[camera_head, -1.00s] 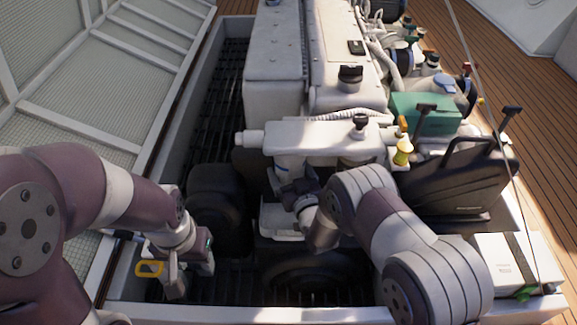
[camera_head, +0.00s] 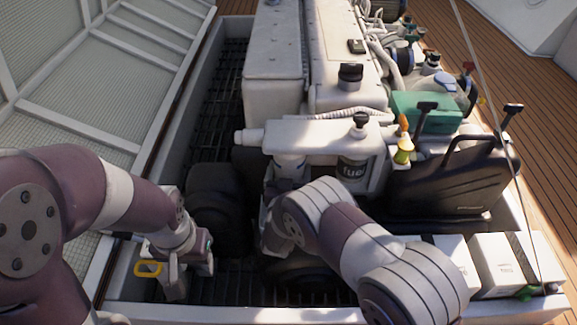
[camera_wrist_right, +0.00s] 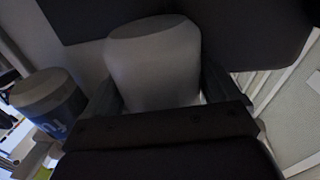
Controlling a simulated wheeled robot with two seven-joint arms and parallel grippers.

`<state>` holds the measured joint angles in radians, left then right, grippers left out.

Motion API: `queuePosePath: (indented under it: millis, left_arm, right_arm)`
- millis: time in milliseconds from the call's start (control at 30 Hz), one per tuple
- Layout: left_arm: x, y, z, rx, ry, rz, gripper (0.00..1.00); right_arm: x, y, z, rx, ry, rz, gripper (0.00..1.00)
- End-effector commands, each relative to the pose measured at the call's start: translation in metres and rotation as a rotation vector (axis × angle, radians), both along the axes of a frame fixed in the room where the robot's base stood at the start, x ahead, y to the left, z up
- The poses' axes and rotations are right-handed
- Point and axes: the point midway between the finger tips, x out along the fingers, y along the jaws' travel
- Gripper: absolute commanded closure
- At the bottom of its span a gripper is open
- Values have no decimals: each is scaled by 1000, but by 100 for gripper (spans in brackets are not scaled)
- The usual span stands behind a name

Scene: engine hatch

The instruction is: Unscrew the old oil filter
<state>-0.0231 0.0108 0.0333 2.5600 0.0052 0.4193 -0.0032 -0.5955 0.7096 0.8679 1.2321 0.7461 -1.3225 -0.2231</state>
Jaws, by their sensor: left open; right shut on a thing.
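The old oil filter (camera_head: 291,167) is a pale cylinder hanging under the left part of the white filter housing (camera_head: 315,138). In the right wrist view, the filter (camera_wrist_right: 153,65) stands between the two fingers of my right gripper (camera_wrist_right: 158,92), which is shut on it. In the head view my own wrist hides most of this grip and the lower filter. My left gripper (camera_head: 187,272) is open low at the left side of the hatch, away from the filter, with a yellow loop (camera_head: 148,268) beside it.
A dark-labelled fuel filter (camera_head: 353,172) hangs just right of the oil filter; it also shows in the wrist view (camera_wrist_right: 50,101). A black canister (camera_head: 455,178) and white boxes (camera_head: 505,262) stand at right. The hatch's front edge (camera_head: 230,314) is near.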

Motion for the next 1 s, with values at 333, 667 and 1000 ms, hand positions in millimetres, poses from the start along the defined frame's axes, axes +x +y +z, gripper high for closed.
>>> queuePosePath:
  millis: [333,667,1000]
  left_arm:
    - [0,0,-15,0,0,0,56]
    - [0,0,-13,0,0,0,56]
    - [0,0,1,0,0,0,56]
  right_arm:
    - [1,3,-1,0,-2,-226,59]
    - [1,2,1,0,-1,-237,0]
    - [0,-1,7,-4,1,-189,0]
